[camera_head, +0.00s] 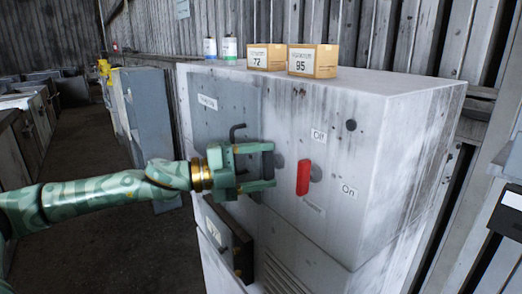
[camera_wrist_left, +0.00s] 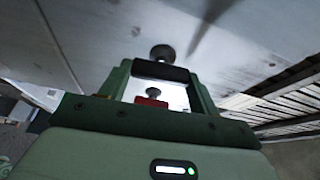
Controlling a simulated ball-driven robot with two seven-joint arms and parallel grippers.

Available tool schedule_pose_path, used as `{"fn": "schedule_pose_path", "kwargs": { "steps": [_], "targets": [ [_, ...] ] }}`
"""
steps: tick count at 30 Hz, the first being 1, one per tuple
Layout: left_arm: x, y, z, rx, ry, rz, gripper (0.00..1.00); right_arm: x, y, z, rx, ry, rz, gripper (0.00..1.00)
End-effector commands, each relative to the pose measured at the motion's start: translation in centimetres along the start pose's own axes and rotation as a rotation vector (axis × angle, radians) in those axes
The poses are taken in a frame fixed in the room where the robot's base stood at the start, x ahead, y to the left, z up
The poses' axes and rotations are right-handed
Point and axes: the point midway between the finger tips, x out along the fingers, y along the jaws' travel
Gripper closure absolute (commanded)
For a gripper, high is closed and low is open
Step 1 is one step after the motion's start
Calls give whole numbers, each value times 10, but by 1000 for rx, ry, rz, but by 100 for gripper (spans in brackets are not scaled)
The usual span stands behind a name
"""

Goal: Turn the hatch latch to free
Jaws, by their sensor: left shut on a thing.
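The grey hatch (camera_head: 222,101) is a darker panel on the front of a pale, stained cabinet, with a white label and a bent black handle (camera_head: 237,131). It looks closed. My left gripper (camera_head: 268,166) is at the right edge of the hatch, shut on the dark hatch latch (camera_head: 268,160). The fingers hide most of the latch, so I cannot tell its angle. In the left wrist view a dark bar, likely the latch (camera_wrist_left: 160,70), spans the space between the fingers. My right gripper is not in view.
A red lever (camera_head: 303,177) stands close right of the gripper, between the "Off" (camera_head: 319,135) and "On" (camera_head: 349,190) labels. Two boxes (camera_head: 312,61) and two cans (camera_head: 228,49) stand on the cabinet (camera_head: 400,85). A dark lower flap (camera_head: 243,251) juts out below. The aisle at left is clear.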

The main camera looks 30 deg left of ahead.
Motion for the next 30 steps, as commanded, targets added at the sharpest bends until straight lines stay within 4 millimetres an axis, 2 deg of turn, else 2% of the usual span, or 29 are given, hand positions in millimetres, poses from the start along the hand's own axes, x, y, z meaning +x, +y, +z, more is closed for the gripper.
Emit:
{"fn": "schedule_pose_path", "kwargs": {
  "steps": [1, 8, 24, 25, 27, 30],
  "targets": [
    [0, -2, -1, 16, 1, 10, 61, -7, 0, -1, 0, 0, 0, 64],
    [0, 0, 0, 86, 0, 38, 61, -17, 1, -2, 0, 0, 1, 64],
    [0, 2, 0, 110, 0, 48, 61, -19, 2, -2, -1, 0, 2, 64],
    [0, 2, 0, 109, 0, 48, 33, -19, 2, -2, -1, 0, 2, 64],
    [0, 2, 0, 109, 0, 48, 16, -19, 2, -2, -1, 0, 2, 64],
    [0, 2, 0, 109, 0, 47, 16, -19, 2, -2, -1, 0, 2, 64]
  ]
}}
